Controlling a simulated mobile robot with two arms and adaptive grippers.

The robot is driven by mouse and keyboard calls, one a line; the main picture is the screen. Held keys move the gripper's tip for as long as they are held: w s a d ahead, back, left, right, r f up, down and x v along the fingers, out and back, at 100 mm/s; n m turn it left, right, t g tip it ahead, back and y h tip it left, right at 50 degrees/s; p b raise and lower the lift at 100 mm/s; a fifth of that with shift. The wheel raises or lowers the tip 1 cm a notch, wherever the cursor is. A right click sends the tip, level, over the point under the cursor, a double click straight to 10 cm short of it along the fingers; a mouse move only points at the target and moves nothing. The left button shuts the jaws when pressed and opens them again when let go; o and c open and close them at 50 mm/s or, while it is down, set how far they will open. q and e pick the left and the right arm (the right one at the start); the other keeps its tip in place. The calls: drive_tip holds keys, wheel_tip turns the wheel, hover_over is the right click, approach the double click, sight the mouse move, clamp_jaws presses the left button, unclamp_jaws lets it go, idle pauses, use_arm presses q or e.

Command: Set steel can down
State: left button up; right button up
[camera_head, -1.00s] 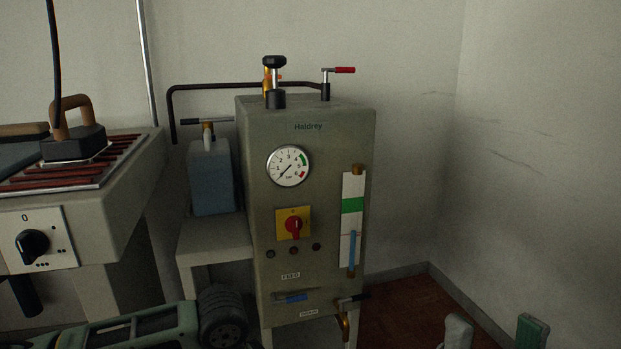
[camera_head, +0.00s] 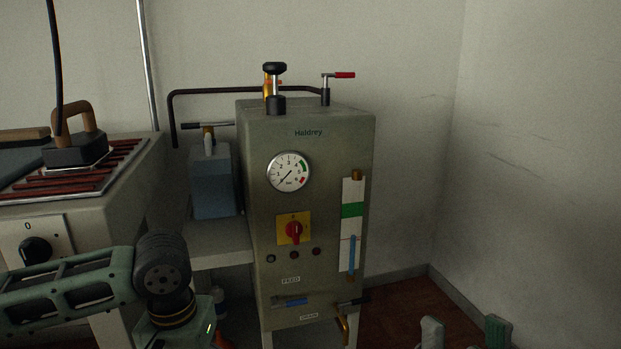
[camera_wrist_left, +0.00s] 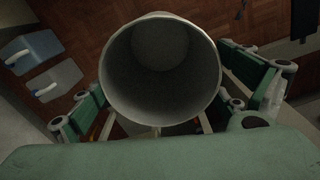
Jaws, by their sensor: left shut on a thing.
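The steel can (camera_wrist_left: 161,115) is a wide grey cylinder in the left wrist view, its open mouth facing the camera and its inside empty. My left gripper (camera_wrist_left: 165,100) has a green finger on each side of the can and is shut on it. In the head view my left gripper's green body (camera_head: 185,332) is at the bottom edge, left of the boiler; its fingers and the can are out of frame there. My right gripper (camera_head: 464,335) shows only two separated fingertips at the bottom right, with nothing visible between them.
The grey Haldrey boiler (camera_head: 290,150) stands centre, with a drain tap (camera_head: 342,325) low on its front. A blue-grey container (camera_head: 212,185) sits on a pale stand (camera_head: 215,250). An ironing station (camera_head: 110,215) is at left. Brown floor (camera_head: 395,310) shows right of the boiler.

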drive_tip(key=w+a+f+g+h+p, duration=0.2)
drive_tip(key=w+a+f+g+p, duration=0.2)
drive_tip(key=w+f+g+p, duration=0.65)
drive_tip(key=w+d+f+g+h+p, duration=0.1)
drive_tip(key=w+f+g+p, duration=0.3)
drive_tip(key=f, duration=0.6)
drive_tip(key=w+f+g+h+p, duration=0.15)
drive_tip(key=f+p, duration=0.35)
drive_tip(key=f, duration=0.6)
drive_tip(key=s+d+f+g+h+p, duration=0.1)
drive_tip(key=s+d+f+g+p, duration=0.25)
drive_tip(key=s+f, duration=0.35)
drive_tip(key=s+d+f+g+h+p, duration=0.1)
drive_tip(key=s+d+f+g+p, duration=0.15)
drive_tip(key=s+f+p, duration=0.35)
drive_tip(key=s+d+f+g+p, duration=0.2)
drive_tip(key=s, duration=0.6)
drive_tip(key=s+d+f+g+h+p, duration=0.1)
drive_tip(key=s+d+f+g+p, duration=0.1)
drive_tip(key=s, duration=0.7)
drive_tip(key=s+d+f+g+h+p, duration=0.1)
drive_tip(key=s+d+f+g+p, duration=0.1)
drive_tip(key=s, duration=0.7)
drive_tip(key=shift+s+f+g+p, duration=0.15)
drive_tip(key=shift+g+p, duration=0.5)
drive_tip(key=shift+g, duration=0.55)
